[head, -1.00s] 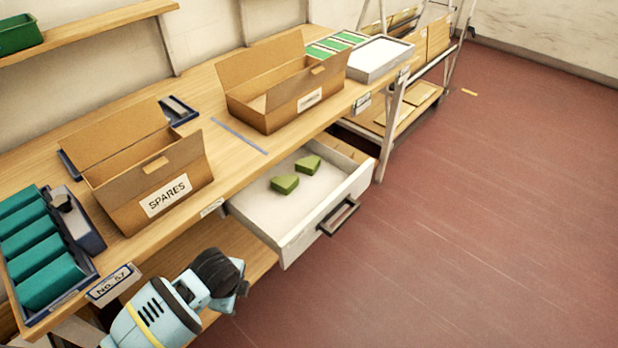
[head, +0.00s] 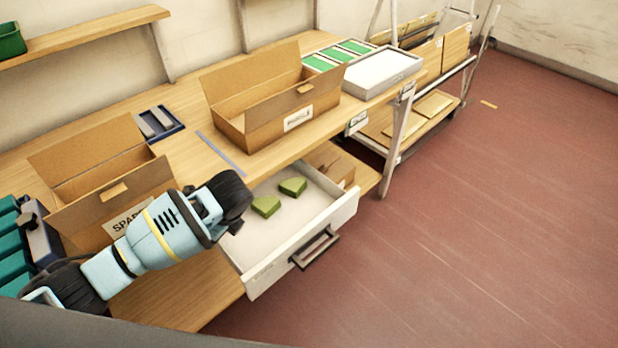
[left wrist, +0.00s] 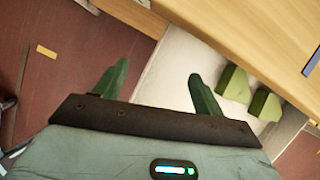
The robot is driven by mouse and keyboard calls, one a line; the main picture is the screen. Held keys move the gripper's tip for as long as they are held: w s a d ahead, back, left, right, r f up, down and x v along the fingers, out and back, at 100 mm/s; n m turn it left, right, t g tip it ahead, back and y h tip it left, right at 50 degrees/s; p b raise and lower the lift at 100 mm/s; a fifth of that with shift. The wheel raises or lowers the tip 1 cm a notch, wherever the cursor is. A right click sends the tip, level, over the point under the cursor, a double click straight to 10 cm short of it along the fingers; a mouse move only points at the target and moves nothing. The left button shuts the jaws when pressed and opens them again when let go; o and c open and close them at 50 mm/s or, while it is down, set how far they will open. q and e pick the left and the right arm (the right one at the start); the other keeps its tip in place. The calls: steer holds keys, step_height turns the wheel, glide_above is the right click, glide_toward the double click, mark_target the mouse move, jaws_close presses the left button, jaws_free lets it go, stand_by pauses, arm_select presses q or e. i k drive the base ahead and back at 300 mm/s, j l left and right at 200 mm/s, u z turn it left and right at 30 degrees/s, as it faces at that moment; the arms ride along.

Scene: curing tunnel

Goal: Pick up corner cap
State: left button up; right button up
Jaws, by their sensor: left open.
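Two green wedge-shaped corner caps lie in the open white drawer (head: 322,228). The nearer-left cap (head: 266,206) and the farther-right cap (head: 293,186) are close together but apart. Both also show in the left wrist view, one cap (left wrist: 233,84) beside my right-hand finger and the other cap (left wrist: 265,104) further right. My left gripper (left wrist: 158,88) is open and empty, its fingers wide apart, off to the left of the caps in that view. In the head view my left arm reaches to the drawer's left side, and its fingers are not visible. My right gripper is not in view.
A box labelled SPARES (head: 85,215) and another cardboard box (head: 262,128) stand on the workbench (head: 190,165) above the drawer. A white tray (head: 383,70) and a rack (head: 405,140) are to the right. The red floor (head: 470,220) in front is clear.

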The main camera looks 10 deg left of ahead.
mark_target(292, 187)
steer(key=i+l, duration=0.75)
steer(key=l, duration=0.2)
